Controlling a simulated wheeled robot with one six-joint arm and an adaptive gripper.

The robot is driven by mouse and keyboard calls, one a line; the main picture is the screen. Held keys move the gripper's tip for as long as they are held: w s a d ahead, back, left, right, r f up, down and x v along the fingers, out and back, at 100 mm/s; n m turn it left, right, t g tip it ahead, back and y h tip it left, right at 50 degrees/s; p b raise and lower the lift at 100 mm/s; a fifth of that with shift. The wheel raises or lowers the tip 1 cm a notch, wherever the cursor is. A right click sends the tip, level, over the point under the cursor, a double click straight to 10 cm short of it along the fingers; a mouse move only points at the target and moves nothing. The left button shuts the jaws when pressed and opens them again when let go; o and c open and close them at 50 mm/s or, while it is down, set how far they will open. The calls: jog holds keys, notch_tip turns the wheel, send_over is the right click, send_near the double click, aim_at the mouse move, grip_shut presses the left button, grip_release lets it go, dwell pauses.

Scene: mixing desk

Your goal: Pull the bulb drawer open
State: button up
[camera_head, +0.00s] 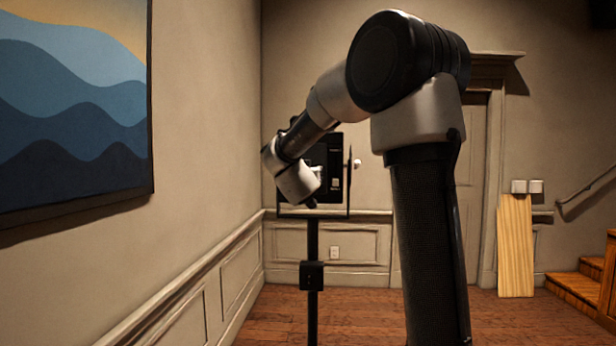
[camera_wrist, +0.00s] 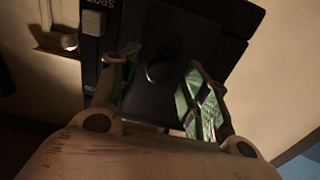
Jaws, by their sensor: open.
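A black box (camera_head: 335,153) stands on a black stand, partly hidden behind my arm in the head view. In the wrist view its dark front panel (camera_wrist: 178,36), which looks like the drawer front, carries a round black knob (camera_wrist: 159,73). My gripper (camera_wrist: 160,62) is open, with one finger on each side of the knob. Whether either finger touches the knob or panel I cannot tell. How far the drawer stands out is also unclear. In the head view my wrist hides the fingers.
A pale switch (camera_wrist: 93,23) and partly readable lettering sit left of the panel. The stand's pole (camera_head: 313,245) rises from the wooden floor. A panelled wall and a picture (camera_head: 75,105) lie to the left. A wooden board (camera_head: 515,245) leans near a door at the right.

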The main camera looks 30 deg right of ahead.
jog(key=shift+w+d, duration=0.3)
jog(key=shift+w, duration=0.05)
grip_shut()
jog(key=shift+s+a, duration=0.1)
jog(key=v, duration=1.3)
grip_release()
